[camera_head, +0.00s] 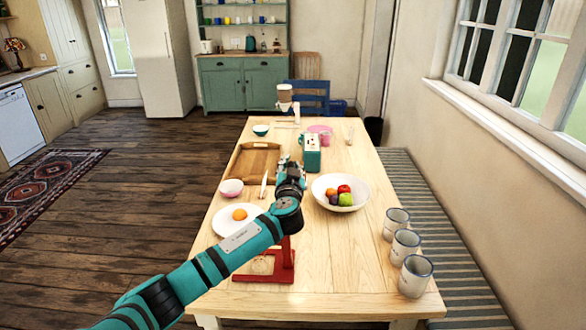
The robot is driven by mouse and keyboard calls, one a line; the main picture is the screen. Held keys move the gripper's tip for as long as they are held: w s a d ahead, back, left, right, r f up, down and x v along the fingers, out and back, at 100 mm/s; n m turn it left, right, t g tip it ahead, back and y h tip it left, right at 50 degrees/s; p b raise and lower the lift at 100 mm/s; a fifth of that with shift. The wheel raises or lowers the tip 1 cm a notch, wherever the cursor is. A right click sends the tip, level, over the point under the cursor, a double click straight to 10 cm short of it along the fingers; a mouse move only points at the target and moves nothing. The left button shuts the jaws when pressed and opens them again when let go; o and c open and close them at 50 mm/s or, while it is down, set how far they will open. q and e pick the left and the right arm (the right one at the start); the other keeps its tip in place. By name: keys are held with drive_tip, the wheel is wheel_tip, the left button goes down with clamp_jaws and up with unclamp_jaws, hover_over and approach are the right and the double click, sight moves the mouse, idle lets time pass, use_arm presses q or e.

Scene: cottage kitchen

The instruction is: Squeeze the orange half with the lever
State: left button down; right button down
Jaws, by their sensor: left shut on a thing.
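The red lever press (282,271) stands at the near part of the table, largely covered by my left arm. Whether an orange half is in the press is hidden. My right gripper is out of view.
A white fruit bowl (359,203) stands right of my gripper, and several mugs (406,244) line the right edge.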

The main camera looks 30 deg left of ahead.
use_arm(q)
drive_tip(key=s+a+f+n+b, duration=0.3)
drive_tip(key=a+n+b, duration=0.15)
drive_tip(key=a, duration=0.25)
drive_tip(key=s+a+f+n+b, duration=0.2)
drive_tip(key=s+a+n+b, duration=0.2)
drive_tip(key=a+b, duration=0.25)
drive_tip(key=s+a+f+n+b, duration=0.1)
drive_tip(key=a+f+n+b, duration=0.1)
drive_tip(key=a+f+n, duration=0.2)
drive_tip(key=s+a+f+n+b, duration=0.2)
drive_tip(key=a+f+n, duration=0.2)
drive_tip(key=f, duration=0.7)
drive_tip(key=shift+s+a+f+n, duration=0.2)
drive_tip(key=shift+s+n, duration=0.1)
drive_tip(key=shift+n, duration=0.55)
